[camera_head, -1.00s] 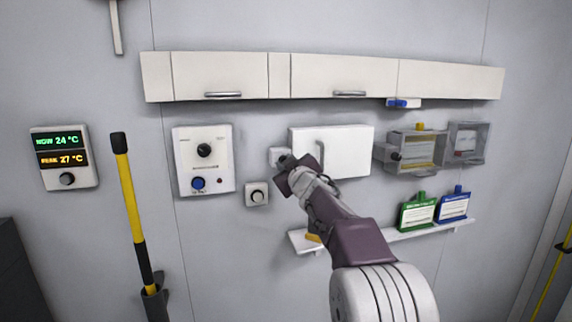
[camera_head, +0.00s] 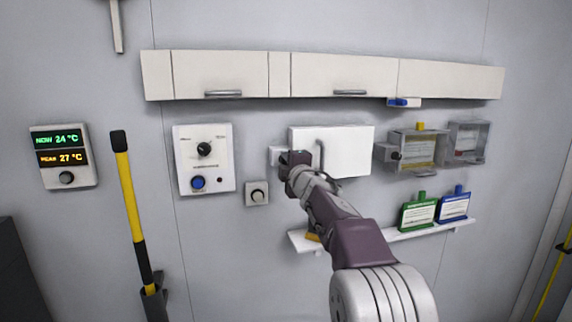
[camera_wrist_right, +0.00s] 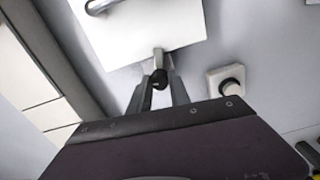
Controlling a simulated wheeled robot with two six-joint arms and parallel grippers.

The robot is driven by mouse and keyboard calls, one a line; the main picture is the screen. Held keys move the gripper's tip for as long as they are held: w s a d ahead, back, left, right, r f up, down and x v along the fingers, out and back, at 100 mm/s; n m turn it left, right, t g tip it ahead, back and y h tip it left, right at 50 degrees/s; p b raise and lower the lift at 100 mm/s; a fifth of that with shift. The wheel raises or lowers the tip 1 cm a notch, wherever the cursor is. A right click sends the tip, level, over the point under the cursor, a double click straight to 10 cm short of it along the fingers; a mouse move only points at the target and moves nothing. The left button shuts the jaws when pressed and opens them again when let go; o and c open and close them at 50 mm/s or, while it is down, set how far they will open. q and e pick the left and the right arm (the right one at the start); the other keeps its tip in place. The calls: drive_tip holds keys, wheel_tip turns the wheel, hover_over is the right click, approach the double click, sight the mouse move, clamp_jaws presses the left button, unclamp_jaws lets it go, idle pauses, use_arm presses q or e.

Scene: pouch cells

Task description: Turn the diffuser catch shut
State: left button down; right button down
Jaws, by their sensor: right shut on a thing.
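The white diffuser cover (camera_head: 350,152) with a grey bar handle sits on the wall in the middle of the head view. Its lower edge and handle also show at the top of the right wrist view (camera_wrist_right: 140,35). My right gripper (camera_head: 289,160) is at the cover's left edge and hides most of the catch there. In the right wrist view my fingers (camera_wrist_right: 159,84) are shut on the catch, a small lever (camera_wrist_right: 158,60) with a dark round end. The lever's light tip reaches the cover's edge. My left gripper is out of view.
A control panel (camera_head: 204,160) and a small round-knob switch (camera_head: 257,193) are left of my right arm. Clear boxes (camera_head: 419,150) hang to the right. A shelf (camera_head: 405,234) holds green and blue holders. Cabinets (camera_head: 340,76) run above.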

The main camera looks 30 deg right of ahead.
drive_tip(key=shift+f+n, duration=0.15)
drive_tip(key=shift+n, duration=1.15)
drive_tip(key=c, duration=1.2)
unclamp_jaws()
drive_tip(key=shift+d, duration=0.1)
drive_tip(key=b+v, duration=0.1)
drive_tip(key=v, duration=0.8)
drive_tip(key=shift+d, duration=0.1)
